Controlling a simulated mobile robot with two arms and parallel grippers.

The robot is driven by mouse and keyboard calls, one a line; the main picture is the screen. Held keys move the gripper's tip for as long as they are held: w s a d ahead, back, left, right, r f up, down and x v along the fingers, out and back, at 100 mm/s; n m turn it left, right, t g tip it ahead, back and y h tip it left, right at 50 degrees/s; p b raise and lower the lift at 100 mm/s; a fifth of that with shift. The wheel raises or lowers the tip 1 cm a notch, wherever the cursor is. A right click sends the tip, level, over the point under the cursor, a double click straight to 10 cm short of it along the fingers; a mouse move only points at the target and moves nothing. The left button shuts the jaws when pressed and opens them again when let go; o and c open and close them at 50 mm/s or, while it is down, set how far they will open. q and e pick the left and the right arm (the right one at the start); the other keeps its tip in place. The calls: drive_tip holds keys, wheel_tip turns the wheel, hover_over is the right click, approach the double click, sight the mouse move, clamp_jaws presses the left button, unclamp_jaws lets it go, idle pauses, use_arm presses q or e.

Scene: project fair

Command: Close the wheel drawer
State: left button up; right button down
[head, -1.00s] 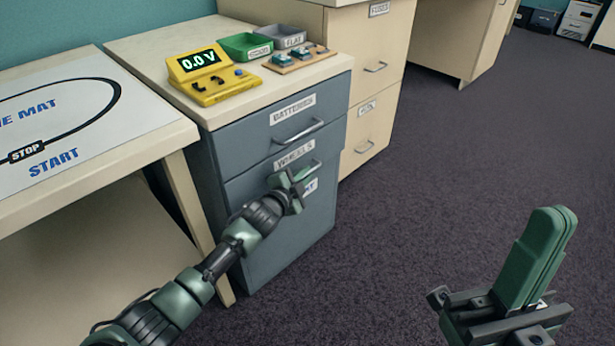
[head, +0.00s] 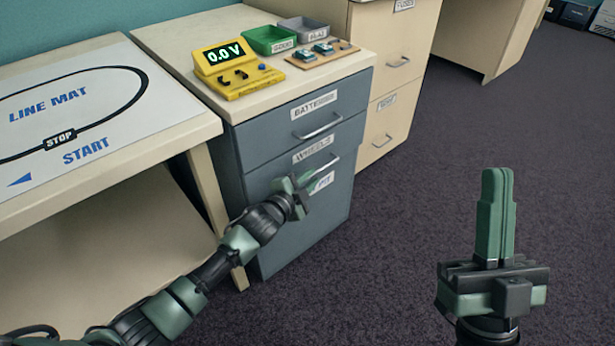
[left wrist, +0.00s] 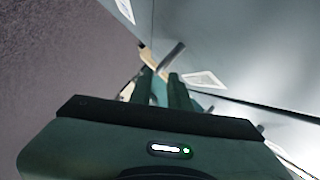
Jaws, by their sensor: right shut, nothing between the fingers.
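The wheel drawer, with its "WHEELS" label (head: 313,150), is the middle grey drawer front of the cabinet (head: 270,265). Its front looks about flush with the drawer above, though a small gap is hard to judge. My left gripper (head: 300,186) is in front of this drawer, at the left end of its bar handle (head: 332,165), and covers part of it. In the left wrist view my left fingers (left wrist: 162,88) are a little apart, with a dark handle bar (left wrist: 174,54) by their tips; contact is unclear. My right gripper (head: 496,175) is shut and empty, pointing up over the floor.
A yellow meter (head: 240,85), green bin (head: 270,41), grey bin (head: 303,31) and small board (head: 325,53) are on the cabinet top. A table with a line mat (head: 60,105) stands at left. Open carpet (head: 470,120) lies to the right.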

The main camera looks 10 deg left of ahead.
use_arm(q)
drive_tip(key=shift+s+a+r, duration=0.15)
drive_tip(key=shift+s+r, duration=0.05)
drive_tip(key=shift+s, duration=0.45)
use_arm(e)
drive_tip(key=shift+w+a+f+g+h, duration=0.15)
drive_tip(key=shift+w+f+g+h, duration=0.35)
drive_tip(key=shift+w+f+g, duration=0.45)
drive_tip(key=shift+w, duration=0.1)
